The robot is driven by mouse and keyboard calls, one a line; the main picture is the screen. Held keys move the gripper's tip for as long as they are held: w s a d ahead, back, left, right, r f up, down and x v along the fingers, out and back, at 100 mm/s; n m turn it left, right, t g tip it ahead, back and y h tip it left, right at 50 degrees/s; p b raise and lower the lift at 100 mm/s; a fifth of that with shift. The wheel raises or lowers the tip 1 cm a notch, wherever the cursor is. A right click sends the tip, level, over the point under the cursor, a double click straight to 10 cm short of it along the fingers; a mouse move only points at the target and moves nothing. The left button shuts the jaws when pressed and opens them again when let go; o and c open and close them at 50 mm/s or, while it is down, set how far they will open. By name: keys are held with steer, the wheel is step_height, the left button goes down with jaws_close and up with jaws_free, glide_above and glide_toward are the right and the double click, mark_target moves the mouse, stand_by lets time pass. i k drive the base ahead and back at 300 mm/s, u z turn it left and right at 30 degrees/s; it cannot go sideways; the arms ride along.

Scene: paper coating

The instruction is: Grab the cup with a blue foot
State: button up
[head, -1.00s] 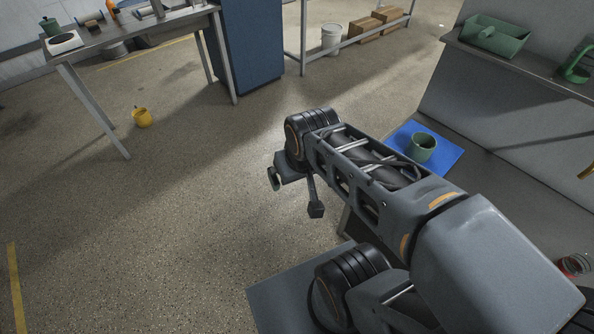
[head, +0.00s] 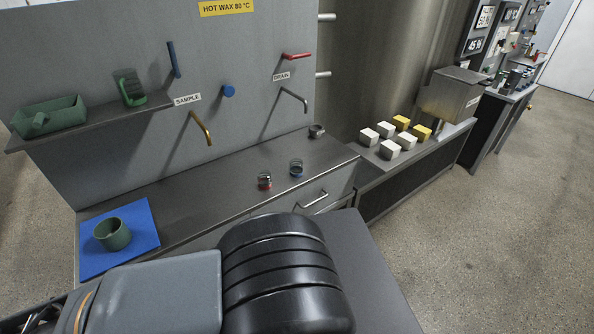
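A small clear cup with a blue foot (head: 296,168) stands upright on the steel counter, near its front edge and below the drain tap. A similar clear cup with a red foot (head: 264,181) stands just to its left. My gripper is outside the picture. Only part of my arm shows along the bottom, below and left of both cups.
On the steel counter (head: 225,193), a green mug (head: 112,234) stands on a blue mat (head: 147,222) at left. A brass sample tap (head: 201,128) and a steel drain tap (head: 293,95) overhang it. White and yellow blocks sit on the right bench (head: 372,162).

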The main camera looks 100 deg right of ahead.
mark_target(296, 168)
steer(key=z, duration=3.15)
steer(key=k, duration=1.3)
steer(key=z, duration=0.2)
steer(key=i, duration=1.5)
steer(key=u, duration=0.65)
steer(key=i, duration=0.35)
steer(key=u, duration=0.25)
